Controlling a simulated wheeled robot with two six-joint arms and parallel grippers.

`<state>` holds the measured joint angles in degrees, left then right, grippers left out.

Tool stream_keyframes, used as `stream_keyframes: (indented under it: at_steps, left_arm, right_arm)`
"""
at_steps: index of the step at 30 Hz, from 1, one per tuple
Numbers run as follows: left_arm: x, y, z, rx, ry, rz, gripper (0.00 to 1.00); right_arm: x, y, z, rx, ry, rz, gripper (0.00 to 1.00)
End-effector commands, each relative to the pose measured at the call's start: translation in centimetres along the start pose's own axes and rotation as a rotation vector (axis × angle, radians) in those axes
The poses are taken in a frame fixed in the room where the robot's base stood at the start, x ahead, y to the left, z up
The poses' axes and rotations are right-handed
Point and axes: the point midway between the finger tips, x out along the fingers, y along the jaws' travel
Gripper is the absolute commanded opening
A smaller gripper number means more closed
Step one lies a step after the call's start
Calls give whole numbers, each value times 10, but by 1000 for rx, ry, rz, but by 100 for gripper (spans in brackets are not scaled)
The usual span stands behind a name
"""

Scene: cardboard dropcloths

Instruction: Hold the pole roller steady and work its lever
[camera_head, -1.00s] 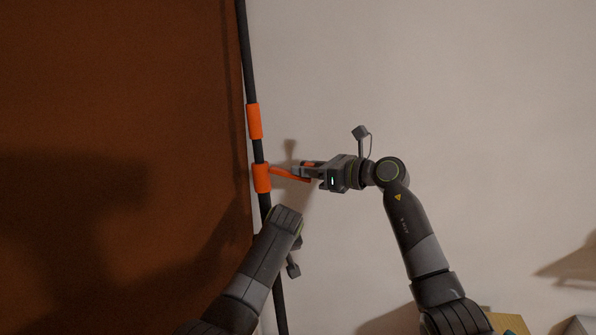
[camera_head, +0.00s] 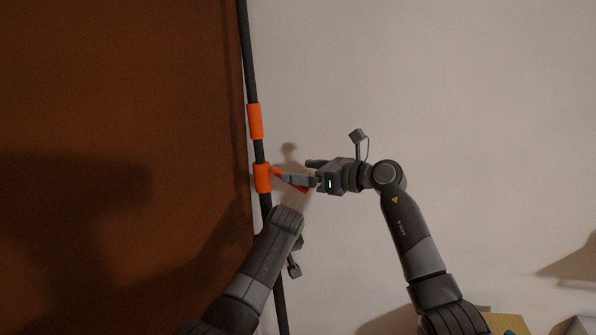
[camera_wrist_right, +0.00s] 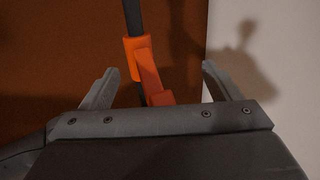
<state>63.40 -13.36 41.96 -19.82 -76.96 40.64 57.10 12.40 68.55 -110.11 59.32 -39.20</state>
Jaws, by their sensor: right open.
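The pole roller is a dark upright pole (camera_head: 249,60) with orange sleeves and an orange lever (camera_head: 300,187) angling down to the right from the lower sleeve (camera_head: 262,178). My right gripper (camera_head: 296,172) is open at the lever, one finger crossing in front of it. In the right wrist view the lever (camera_wrist_right: 150,80) lies between the spread fingers (camera_wrist_right: 160,85), with visible gaps on both sides. My left arm reaches the pole below the lower sleeve; its wrist hides the left jaws, so I cannot tell whether they hold the pole.
A large brown sheet (camera_head: 120,100) covers the left side, close along the pole. A pale wall (camera_head: 450,80) fills the right, with free room there. A yellowish object (camera_head: 508,324) and a grey one (camera_head: 580,326) show at the lower right edge.

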Motion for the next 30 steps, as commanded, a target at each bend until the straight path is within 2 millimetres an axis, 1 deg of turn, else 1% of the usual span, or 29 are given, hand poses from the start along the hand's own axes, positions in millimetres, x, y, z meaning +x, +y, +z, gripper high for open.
stream_keyframes:
  at_steps: [5, 8, 27, 30]
  left_arm:
    - [0, -2, -3, 3, 9, -5, 0]
    - [0, -3, -3, 3, 10, -5, 0]
    - [0, -3, -5, 2, 13, -6, 0]
    - [0, -3, -5, 2, 12, -6, 0]
  right_arm:
    - [0, 0, 1, -1, -1, 0, 84]
    - [-5, 0, 1, -2, -2, -1, 84]
    - [-69, -1, 1, -2, -2, -2, 84]
    - [-76, 0, 1, -2, -2, -1, 84]
